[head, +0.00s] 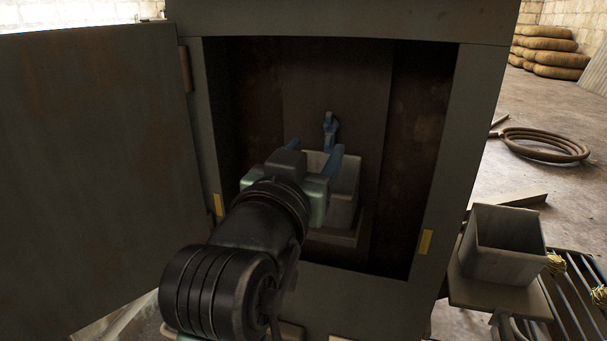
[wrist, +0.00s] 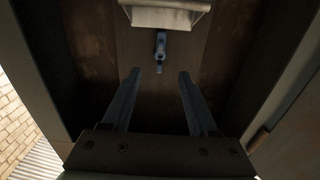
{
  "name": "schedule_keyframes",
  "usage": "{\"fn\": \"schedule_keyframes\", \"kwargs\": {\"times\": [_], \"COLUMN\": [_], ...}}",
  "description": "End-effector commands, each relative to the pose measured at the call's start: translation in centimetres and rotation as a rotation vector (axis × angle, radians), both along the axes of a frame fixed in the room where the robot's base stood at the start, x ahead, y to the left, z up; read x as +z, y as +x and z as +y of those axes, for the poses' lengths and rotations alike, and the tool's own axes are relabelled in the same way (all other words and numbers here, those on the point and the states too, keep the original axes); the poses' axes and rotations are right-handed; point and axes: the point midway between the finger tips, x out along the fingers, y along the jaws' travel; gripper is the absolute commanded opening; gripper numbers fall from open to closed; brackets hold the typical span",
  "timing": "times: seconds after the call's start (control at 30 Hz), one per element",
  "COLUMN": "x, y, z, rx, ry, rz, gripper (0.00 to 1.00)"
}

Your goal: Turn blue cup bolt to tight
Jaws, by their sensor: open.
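The blue cup bolt (head: 330,128) is a small blue fitting on the dark back wall of the open cabinet, just above a grey box. It also shows in the wrist view (wrist: 160,46), near the upper middle, with a narrow part hanging from a rounder part. My gripper (head: 316,146) reaches into the cabinet in front of the grey box. Its two long blue-grey fingers are spread apart and empty, as the wrist view shows (wrist: 160,72). The bolt lies beyond the fingertips, roughly midway between them, and appears apart from them. How far it is turned I cannot tell.
The grey box (head: 345,187) sits inside the cabinet, partly hidden behind my gripper. The cabinet door (head: 95,170) stands open at the left. The right frame edge (head: 440,190) bounds the opening. Outside right are a grey bin (head: 500,258) and a coiled hose (head: 545,145).

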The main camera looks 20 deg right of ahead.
Motion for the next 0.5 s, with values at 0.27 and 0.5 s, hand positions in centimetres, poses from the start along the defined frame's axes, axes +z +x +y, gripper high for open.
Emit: {"fn": "schedule_keyframes", "kwargs": {"times": [0.27,0.5], "x": [-0.1,0.0], "y": [-3.2,-3.7], "z": [2.3,2.5], "rx": [0.002,0.001], "ry": [0.001,0.001], "rz": [0.001,0.001], "gripper": [0.6,0.6]}}
